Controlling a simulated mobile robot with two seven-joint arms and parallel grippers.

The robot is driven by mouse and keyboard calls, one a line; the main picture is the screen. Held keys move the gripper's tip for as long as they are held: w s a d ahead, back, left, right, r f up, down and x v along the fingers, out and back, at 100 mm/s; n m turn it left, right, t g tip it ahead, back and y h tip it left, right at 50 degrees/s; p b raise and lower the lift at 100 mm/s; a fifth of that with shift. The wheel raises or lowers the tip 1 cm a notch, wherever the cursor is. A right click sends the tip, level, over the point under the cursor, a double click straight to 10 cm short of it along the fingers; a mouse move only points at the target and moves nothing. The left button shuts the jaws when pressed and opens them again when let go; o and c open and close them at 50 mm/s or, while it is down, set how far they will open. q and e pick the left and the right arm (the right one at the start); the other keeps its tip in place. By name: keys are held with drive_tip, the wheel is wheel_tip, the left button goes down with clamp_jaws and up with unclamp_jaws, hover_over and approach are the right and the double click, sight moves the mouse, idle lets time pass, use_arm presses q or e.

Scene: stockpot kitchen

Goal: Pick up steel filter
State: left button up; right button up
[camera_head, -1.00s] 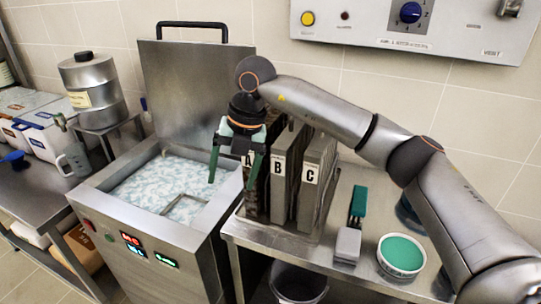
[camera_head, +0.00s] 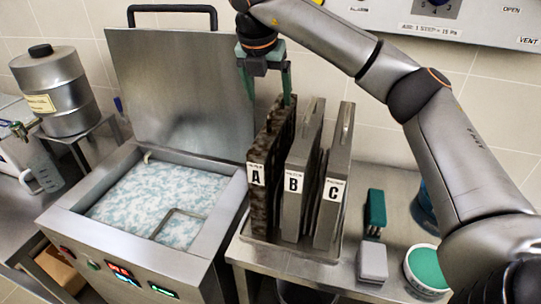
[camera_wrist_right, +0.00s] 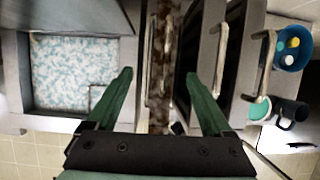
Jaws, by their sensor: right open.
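Three upright slab filters stand side by side in a metal tray (camera_head: 290,247). Filter A (camera_head: 262,168) is mottled dark brown; filter B (camera_head: 297,178) and filter C (camera_head: 334,185) are plain grey steel. My right gripper (camera_head: 267,98) is open and points down over the top of filter A. In the right wrist view, the brown filter A (camera_wrist_right: 157,105) lies between the spread fingers (camera_wrist_right: 163,85), with no contact visible. A handle of a grey filter (camera_wrist_right: 220,60) shows right beside the right finger. My left gripper is not in view.
An open steel tank (camera_head: 60,215) holds bluish-white foamy liquid (camera_head: 150,200) with a wire frame (camera_head: 183,224); its lid (camera_head: 180,85) stands up behind. A green-handled brush (camera_head: 375,215) and a white tub with green contents (camera_head: 428,268) sit right of the filters.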

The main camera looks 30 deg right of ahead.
sight(274, 121)
drive_tip(key=x, duration=0.5)
drive_tip(key=shift+s+f+p, duration=0.1)
drive_tip(key=shift+s+p, duration=0.15)
drive_tip(key=shift+p, duration=0.1)
drive_tip(key=f, duration=0.2)
drive_tip(key=d+f+p, duration=0.1)
drive_tip(key=f, duration=0.2)
drive_tip(key=shift+w+d+f, duration=0.1)
drive_tip(key=shift+w+f, duration=0.1)
drive_tip(key=shift+f, duration=0.05)
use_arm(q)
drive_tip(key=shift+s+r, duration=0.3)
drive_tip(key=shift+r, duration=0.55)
use_arm(e)
drive_tip(key=shift+c, duration=0.2)
clamp_jaws()
drive_tip(key=shift+r, duration=0.2)
